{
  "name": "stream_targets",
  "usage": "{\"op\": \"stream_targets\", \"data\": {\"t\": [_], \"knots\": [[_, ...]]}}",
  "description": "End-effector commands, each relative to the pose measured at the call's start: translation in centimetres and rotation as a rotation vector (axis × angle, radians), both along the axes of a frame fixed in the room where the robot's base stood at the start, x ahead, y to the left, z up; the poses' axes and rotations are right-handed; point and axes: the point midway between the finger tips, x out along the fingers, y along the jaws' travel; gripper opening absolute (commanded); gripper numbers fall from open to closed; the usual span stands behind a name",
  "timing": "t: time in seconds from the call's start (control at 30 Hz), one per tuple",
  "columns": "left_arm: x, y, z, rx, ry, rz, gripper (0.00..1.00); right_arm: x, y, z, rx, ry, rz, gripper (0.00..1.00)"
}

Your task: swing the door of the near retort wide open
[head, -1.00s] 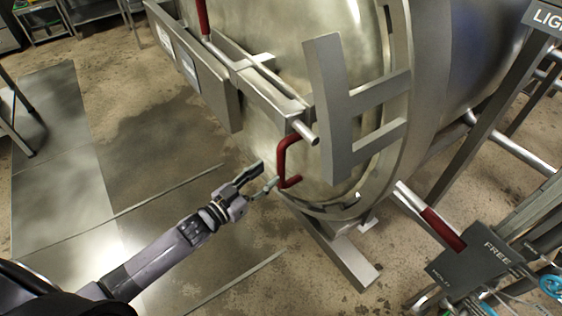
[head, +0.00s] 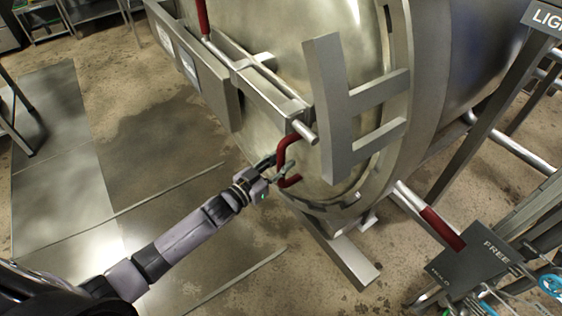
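The near retort's door (head: 255,110) is a large round steel disc that looks shut against the ring of the vessel (head: 395,130). A red U-shaped handle (head: 283,154) stands out from the door's lower edge. My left gripper (head: 276,167) is at this handle. Its fingers look spread, one on each side of the red bar, and I cannot tell whether they touch it. Part of the handle is hidden by the fingers. My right gripper is out of view.
A steel crossbar (head: 255,85) spans the door front, and a flat H-shaped bracket (head: 335,110) stands at its right. Open floor (head: 170,140) lies to the left. A red-gripped lever (head: 440,228) and a dark "FREE" sign (head: 478,262) are at the lower right.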

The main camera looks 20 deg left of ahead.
Motion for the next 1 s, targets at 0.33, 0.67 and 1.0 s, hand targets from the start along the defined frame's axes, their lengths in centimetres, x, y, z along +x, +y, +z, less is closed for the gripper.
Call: {"op": "stream_targets", "data": {"t": [0.33,0.67,1.0], "knots": [[-0.01,0.02,0.00,0.000,0.000,0.000,0.02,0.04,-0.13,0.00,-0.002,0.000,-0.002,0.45],[-0.02,0.02,0.00,0.000,0.000,0.000,0.00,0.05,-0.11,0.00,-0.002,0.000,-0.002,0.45],[-0.03,0.01,-0.01,0.000,0.000,0.000,0.00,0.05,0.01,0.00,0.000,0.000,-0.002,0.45]]}}
